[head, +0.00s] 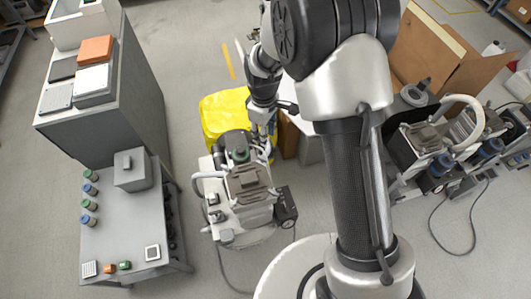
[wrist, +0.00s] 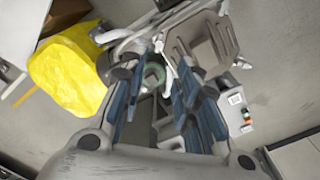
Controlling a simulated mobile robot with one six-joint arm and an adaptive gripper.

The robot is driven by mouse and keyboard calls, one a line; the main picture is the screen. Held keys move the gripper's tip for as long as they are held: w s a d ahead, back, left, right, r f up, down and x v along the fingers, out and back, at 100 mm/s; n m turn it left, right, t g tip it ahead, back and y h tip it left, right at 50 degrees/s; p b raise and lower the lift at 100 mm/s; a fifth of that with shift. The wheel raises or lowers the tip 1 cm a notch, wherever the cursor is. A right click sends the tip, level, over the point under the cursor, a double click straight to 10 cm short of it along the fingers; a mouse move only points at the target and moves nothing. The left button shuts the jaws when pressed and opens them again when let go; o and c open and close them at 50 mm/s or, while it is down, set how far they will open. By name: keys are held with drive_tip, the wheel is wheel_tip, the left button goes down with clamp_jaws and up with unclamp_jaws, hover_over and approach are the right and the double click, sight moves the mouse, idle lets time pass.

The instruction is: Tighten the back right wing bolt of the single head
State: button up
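The single-head compressor (head: 245,190) stands on the floor in the middle of the head view, a pale unit with a grey ribbed head and a dark green round cap (head: 240,155). My gripper (head: 264,138) is above its back right side, pointing down. In the wrist view my gripper (wrist: 158,85) has its blue-grey fingers apart, with nothing seen held between them. The green round cap (wrist: 153,75) shows in the gap, below the fingers. The compressor's grey head (wrist: 203,45) lies beyond the right finger. The back right wing bolt cannot be made out; the fingers may cover it.
A yellow covered object (head: 224,113) stands close behind the compressor. A grey cabinet and bench (head: 118,205) with small jars is at left. Other compressors (head: 440,150) and a cardboard box (head: 432,50) are at right. Floor between bench and compressor is clear.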

sight(264, 158)
wheel_tip(264, 158, down, 15)
drive_tip(key=b, duration=0.4)
drive_tip(key=shift+c, duration=0.3)
clamp_jaws()
